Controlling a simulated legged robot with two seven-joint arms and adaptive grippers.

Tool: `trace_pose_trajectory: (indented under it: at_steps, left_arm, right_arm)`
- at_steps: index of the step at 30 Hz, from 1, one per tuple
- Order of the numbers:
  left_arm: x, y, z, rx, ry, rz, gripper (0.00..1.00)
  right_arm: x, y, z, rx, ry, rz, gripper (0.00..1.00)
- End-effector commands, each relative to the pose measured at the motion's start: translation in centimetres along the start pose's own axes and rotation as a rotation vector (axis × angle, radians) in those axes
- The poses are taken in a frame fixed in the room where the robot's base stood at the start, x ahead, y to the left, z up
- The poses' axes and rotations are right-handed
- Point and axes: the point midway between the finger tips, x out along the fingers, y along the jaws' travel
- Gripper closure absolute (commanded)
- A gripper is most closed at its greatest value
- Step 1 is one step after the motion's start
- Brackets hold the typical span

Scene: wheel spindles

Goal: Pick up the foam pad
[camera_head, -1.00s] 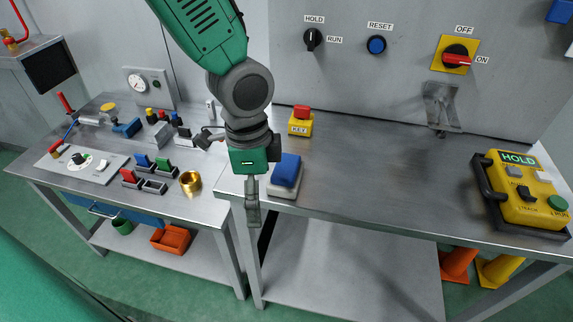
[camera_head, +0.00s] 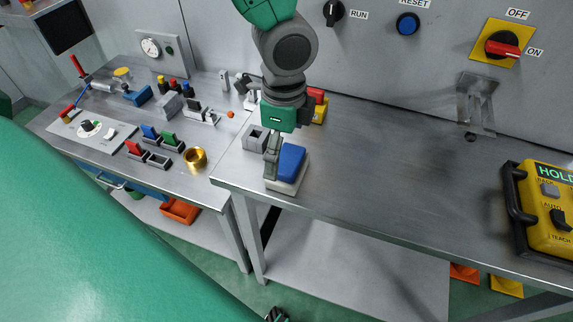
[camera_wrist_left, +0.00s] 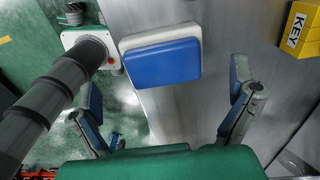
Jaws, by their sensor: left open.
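The foam pad (camera_head: 290,163) is a blue block with a whitish layer under it, lying near the front left corner of the right bench. It also shows in the left wrist view (camera_wrist_left: 160,62), flat with its blue face up. My left gripper (camera_head: 272,165) is at the pad's left side in the head view, partly covering that edge. In the left wrist view my left gripper (camera_wrist_left: 167,85) has its two fingers wide apart, one towards each side of the pad, with nothing between them gripped. My right gripper is not in view.
A yellow key box (camera_head: 320,110) stands behind the pad, partly hidden by my arm. A grey block with a hole (camera_head: 255,138) is just behind and left. A brass ring (camera_head: 195,158) sits on the left bench. A yellow pendant (camera_head: 550,205) is far right; the bench between is clear.

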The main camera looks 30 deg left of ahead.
Motion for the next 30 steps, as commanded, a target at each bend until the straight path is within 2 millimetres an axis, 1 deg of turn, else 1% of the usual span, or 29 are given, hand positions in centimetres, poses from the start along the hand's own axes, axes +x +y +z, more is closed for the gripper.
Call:
trace_pose_trajectory:
  at_steps: [1,5,7,12,15,18,24,25,26,27,28,30]
  left_arm:
    - [0.6,0.0,-0.1,0.001,-0.003,0.002,0.0]
    - [1.3,0.0,0.0,0.001,0.0,-0.001,0.0]
    - [2.0,0.0,0.1,0.002,0.0,0.002,0.0]
    - [4.7,-0.4,0.1,0.002,0.0,0.003,0.0]
    - [5.9,-0.4,0.2,0.002,0.002,0.002,0.0]
    - [6.4,-0.4,0.1,0.001,0.003,0.0,0.0]
    - [6.3,-0.3,0.0,0.002,0.003,-0.002,0.0]
    - [6.3,-0.3,-0.1,0.002,0.003,-0.002,0.04]
    - [6.3,-0.3,-0.1,0.002,0.002,-0.002,0.14]
    - [6.3,-0.3,-0.1,0.002,0.002,-0.002,0.28]
    - [6.3,-0.3,-0.1,0.002,0.002,-0.002,0.38]
    - [6.3,-0.3,-0.1,0.002,0.002,-0.001,0.38]
  right_arm:
    - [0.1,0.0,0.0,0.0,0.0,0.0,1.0]
    - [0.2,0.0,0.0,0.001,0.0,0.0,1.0]
    - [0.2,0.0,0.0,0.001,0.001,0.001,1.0]
    - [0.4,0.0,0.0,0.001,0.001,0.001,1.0]
    - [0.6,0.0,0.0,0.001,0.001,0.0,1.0]
    - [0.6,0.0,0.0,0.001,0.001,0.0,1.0]
    - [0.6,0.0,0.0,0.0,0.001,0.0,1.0]
    - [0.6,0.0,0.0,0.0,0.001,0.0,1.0]
    - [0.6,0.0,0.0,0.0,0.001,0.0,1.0]
    - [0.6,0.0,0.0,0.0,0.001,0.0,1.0]
    - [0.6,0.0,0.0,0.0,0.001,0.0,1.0]
    - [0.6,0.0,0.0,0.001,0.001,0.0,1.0]
